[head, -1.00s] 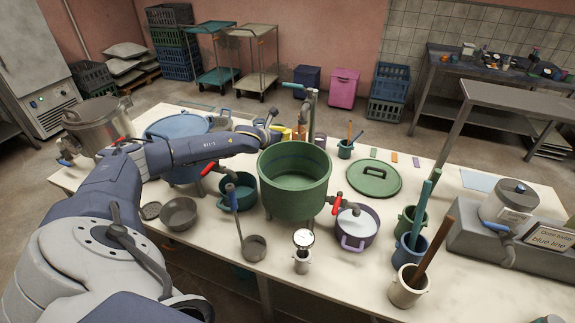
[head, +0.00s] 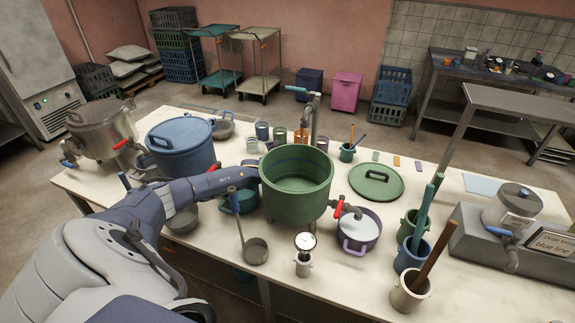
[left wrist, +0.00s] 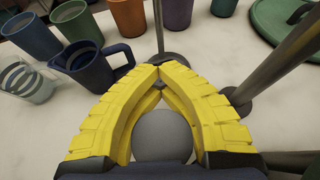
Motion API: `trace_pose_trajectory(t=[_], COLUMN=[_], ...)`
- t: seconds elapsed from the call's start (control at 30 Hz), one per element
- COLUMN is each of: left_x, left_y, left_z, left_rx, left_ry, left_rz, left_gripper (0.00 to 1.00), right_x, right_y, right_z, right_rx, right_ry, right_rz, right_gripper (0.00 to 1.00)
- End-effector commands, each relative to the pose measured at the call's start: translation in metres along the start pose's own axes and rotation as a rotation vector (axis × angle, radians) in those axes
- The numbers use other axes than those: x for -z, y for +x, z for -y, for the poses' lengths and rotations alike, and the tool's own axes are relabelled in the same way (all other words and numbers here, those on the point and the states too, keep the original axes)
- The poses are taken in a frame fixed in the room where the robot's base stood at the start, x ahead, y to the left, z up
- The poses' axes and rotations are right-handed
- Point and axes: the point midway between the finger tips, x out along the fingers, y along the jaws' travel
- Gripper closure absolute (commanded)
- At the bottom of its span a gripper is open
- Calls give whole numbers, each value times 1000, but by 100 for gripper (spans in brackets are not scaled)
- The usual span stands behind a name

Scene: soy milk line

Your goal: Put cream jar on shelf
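A cream-coloured jar (head: 405,292) stands at the front right of the white table, with a brown stick leaning in it. My left gripper (left wrist: 158,74) has yellow fingers whose tips meet; it is shut. A grey rounded shape shows between the finger bases in the left wrist view; I cannot tell what it is. In the head view the left gripper is hidden behind the green pot, far from the cream jar. My right gripper is not in view. Which shelf the task means is unclear; a metal bench with a lower shelf (head: 450,108) stands at the back right.
The green pot (head: 296,190) and a tap post (head: 313,115) stand mid-table. Several cups and a blue jug (left wrist: 90,66) are close to the left gripper. A blue jar (head: 409,258) and green jar (head: 410,228) stand beside the cream jar. A machine (head: 510,240) is at right.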

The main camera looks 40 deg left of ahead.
Motion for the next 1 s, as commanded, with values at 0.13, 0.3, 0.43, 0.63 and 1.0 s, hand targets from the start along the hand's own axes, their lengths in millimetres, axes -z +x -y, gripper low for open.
trace_pose_trajectory(t=[0.13, 0.3, 0.43, 0.63, 1.0], left_x=[12, 12, 13, 12, 13], left_y=[5, 5, 5, 5, -4], left_z=[0, 0, 0, 0, -1], left_rx=[0, 0, 0, 0, 1], left_ry=[-2, 0, 0, 0, 2], left_rz=[-1, 0, -1, -1, -1], left_gripper=[100, 100, 89, 73, 73], right_x=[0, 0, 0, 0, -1], right_y=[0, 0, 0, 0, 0], right_z=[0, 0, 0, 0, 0], right_rx=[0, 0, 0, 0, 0], right_ry=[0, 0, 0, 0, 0], right_rz=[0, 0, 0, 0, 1], right_gripper=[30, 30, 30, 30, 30])
